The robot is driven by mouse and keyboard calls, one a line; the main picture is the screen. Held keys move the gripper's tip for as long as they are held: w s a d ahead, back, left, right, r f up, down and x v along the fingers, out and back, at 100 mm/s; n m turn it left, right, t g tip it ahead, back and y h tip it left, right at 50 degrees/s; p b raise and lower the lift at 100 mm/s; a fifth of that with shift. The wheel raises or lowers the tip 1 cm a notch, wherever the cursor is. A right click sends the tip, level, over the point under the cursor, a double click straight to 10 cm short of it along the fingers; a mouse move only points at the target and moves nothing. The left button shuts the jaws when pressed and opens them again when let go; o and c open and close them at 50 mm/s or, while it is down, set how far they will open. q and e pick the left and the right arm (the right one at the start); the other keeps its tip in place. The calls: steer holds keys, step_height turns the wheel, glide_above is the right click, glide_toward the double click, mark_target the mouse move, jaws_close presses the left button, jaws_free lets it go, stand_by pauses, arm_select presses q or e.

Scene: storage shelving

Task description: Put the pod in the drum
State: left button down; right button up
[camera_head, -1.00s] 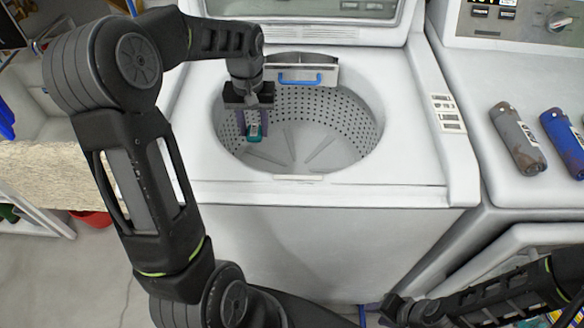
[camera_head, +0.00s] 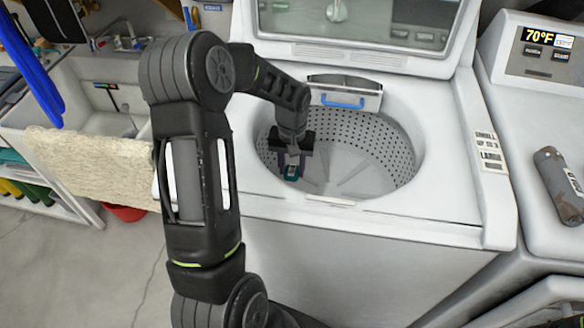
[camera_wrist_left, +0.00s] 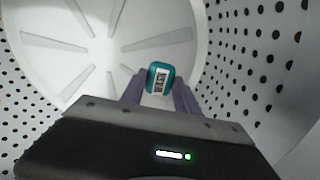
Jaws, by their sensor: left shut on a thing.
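The pod is a small teal block with a white label, seen in the left wrist view (camera_wrist_left: 160,78) between my purple fingertips. In the head view the pod (camera_head: 291,172) shows below my left gripper (camera_head: 292,160). That gripper is shut on it and holds it inside the drum opening, near the left wall. The drum (camera_head: 375,150) is a white perforated tub in the top-loading washer. Its finned floor (camera_wrist_left: 75,50) shows in the wrist view, and the pod appears above it. My right gripper is not in view.
A drawer with a blue handle (camera_head: 343,101) stands at the drum's back rim. The raised lid (camera_head: 355,22) is behind. A second machine with a grey canister (camera_head: 558,186) is at right. A sink (camera_head: 95,100) with a beige towel (camera_head: 100,160) is at left.

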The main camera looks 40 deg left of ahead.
arm_select(q)
steer(key=shift+f, duration=0.4)
steer(key=shift+f+b, duration=0.45)
steer(key=shift+f, duration=0.05)
steer(key=shift+f, duration=0.1)
steer(key=c, duration=0.9)
jaws_free()
